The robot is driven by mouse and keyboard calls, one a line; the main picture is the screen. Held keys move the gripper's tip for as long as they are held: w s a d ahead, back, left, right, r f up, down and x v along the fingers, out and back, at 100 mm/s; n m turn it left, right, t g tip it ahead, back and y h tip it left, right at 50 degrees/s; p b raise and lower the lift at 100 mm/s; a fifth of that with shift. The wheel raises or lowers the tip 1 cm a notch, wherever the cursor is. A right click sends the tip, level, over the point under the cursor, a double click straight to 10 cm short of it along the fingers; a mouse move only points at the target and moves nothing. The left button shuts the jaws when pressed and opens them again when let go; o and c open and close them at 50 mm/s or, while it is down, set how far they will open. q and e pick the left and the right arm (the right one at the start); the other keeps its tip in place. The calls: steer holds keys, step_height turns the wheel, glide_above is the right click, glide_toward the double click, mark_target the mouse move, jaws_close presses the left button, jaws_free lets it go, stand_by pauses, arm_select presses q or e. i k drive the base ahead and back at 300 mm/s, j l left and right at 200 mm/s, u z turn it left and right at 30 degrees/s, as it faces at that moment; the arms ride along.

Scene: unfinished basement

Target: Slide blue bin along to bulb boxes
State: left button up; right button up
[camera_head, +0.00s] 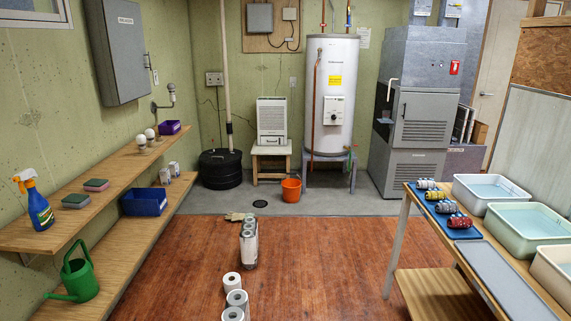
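The blue bin (144,204), an open-topped box, sits on the long lower wooden shelf (120,249) along the left wall. The bulb boxes (169,173), two small pale boxes, stand on the same shelf. They are just beyond the bin and to its right, towards the shelf's far end. A short gap seems to separate bin and boxes. Neither of my grippers shows in the head view.
The upper shelf (98,179) overhangs the lower one and holds a spray bottle (38,204), sponges, bulbs and a purple bin (170,128). A green watering can (76,277) stands nearer on the lower shelf. Paper rolls (235,299) stand on the floor.

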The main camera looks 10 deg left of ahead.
mark_target(137, 202)
steer(key=i+l, duration=0.1)
steer(key=i, duration=0.95)
steer(key=i+l, duration=0.1)
steer(key=i, duration=1)
steer(key=i+u, duration=0.2)
steer(key=i, duration=0.3)
steer(key=i+u, duration=0.2)
steer(key=i, duration=0.3)
steer(key=i+l+u, duration=0.2)
steer(key=i, duration=0.3)
steer(key=i+l+u, duration=0.15)
steer(key=i, duration=0.35)
steer(key=i+j+u, duration=0.1)
steer(key=i+u, duration=0.6)
